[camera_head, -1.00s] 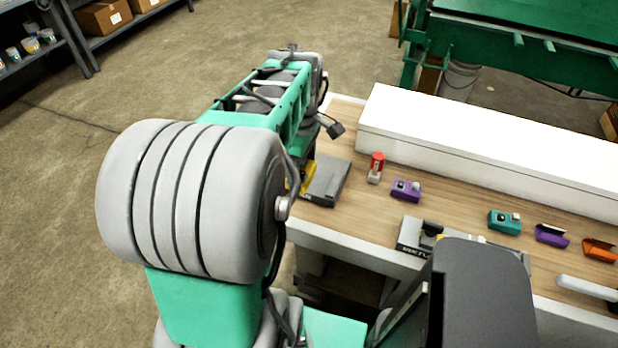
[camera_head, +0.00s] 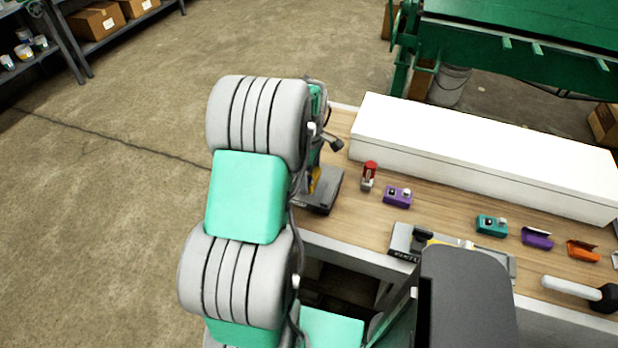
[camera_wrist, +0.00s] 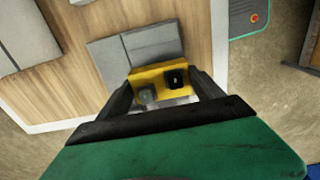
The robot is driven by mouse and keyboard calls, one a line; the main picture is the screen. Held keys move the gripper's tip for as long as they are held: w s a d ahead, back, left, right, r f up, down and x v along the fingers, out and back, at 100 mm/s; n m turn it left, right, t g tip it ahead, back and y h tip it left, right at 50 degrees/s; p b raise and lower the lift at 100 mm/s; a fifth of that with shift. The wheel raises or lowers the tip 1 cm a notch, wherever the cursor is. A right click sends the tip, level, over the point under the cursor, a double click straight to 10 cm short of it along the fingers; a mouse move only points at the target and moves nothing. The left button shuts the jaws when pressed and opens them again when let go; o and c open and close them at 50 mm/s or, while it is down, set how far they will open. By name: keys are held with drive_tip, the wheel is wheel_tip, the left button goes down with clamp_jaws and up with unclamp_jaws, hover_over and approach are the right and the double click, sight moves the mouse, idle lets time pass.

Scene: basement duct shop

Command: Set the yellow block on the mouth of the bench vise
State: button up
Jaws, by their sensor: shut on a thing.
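The yellow block (camera_wrist: 160,73) is between the two dark fingers of my gripper (camera_wrist: 164,88) in the wrist view. It has a black knob-like part and a grey part on its face. My gripper is shut on it. Just beyond the block is a grey, two-part body with a seam, which looks like the bench vise (camera_wrist: 112,60). The block overlaps its near edge in this view; I cannot tell whether they touch. In the head view the grey body (camera_head: 326,190) lies at the bench's left end, with a bit of yellow beside it. My arm hides most of the gripper there.
A long white box (camera_head: 480,150) fills the back of the wooden bench (camera_head: 345,225). Nearby stand a red-and-grey item (camera_head: 368,176), a purple block (camera_head: 397,197) and a teal block (camera_head: 491,225). Another grey device (camera_head: 402,242) lies at the front edge.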

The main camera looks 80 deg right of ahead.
drive_tip(key=shift+w+d+f, duration=0.1)
drive_tip(key=shift+d+f, duration=0.05)
drive_tip(key=shift+f, duration=1.7)
drive_tip(key=o, duration=1.9)
drive_tip(key=shift+c, duration=0.2)
